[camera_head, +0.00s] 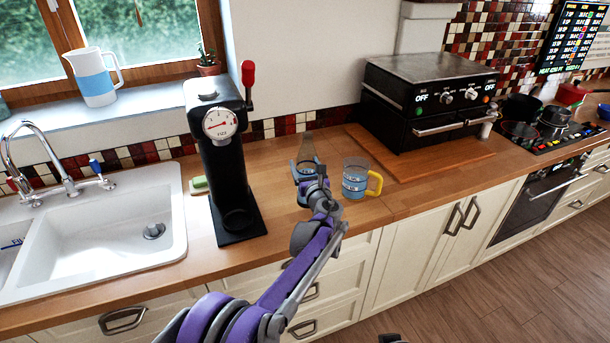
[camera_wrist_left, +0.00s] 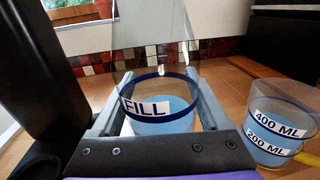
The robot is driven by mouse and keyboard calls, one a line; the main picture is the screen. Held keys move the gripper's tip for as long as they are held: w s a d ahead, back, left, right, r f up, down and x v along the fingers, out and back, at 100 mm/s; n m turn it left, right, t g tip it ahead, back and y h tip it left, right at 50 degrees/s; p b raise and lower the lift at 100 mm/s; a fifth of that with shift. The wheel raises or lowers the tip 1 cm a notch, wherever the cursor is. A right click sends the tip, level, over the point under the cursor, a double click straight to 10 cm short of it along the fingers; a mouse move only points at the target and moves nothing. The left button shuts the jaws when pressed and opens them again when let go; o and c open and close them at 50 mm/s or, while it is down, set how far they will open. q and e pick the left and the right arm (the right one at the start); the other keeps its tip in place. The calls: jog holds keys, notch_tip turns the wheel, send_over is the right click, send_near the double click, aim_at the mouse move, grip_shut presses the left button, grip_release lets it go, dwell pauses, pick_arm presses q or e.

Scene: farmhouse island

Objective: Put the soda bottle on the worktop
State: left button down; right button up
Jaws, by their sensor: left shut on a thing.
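The soda bottle (camera_head: 308,149) is clear glass with a tapering neck, a blue band and blue liquid low inside. It is upright over the wooden worktop (camera_head: 275,222), between the black soda machine and a measuring jug. In the left wrist view the bottle (camera_wrist_left: 160,85) shows a FILL label between the two fingers. My left gripper (camera_head: 308,178) is shut on the bottle's lower body. Its base is hidden behind the gripper, so I cannot tell whether it touches the worktop.
The black soda machine (camera_head: 226,160) with a gauge stands left of the bottle. A measuring jug (camera_head: 355,180) with a yellow handle is close on the right. A black oven (camera_head: 428,98) is behind right, and a white sink (camera_head: 110,225) is far left.

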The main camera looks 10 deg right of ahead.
aim_at(305, 174)
pick_arm(q)
jog(key=shift+f, duration=1.5)
jog(key=shift+f, duration=0.2)
grip_release()
pick_arm(e)
jog(key=shift+f, duration=0.1)
pick_arm(q)
jog(key=shift+r, duration=0.25)
jog(key=s+d+b, duration=0.1)
jog(key=s+b, duration=0.1)
jog(key=s, duration=1)
jog(key=shift+d, duration=0.4)
pick_arm(e)
jog(key=shift+s+f, duration=0.3)
jog(key=shift+f, duration=0.45)
jog(key=shift+s+f, duration=0.25)
jog(key=shift+f, duration=0.45)
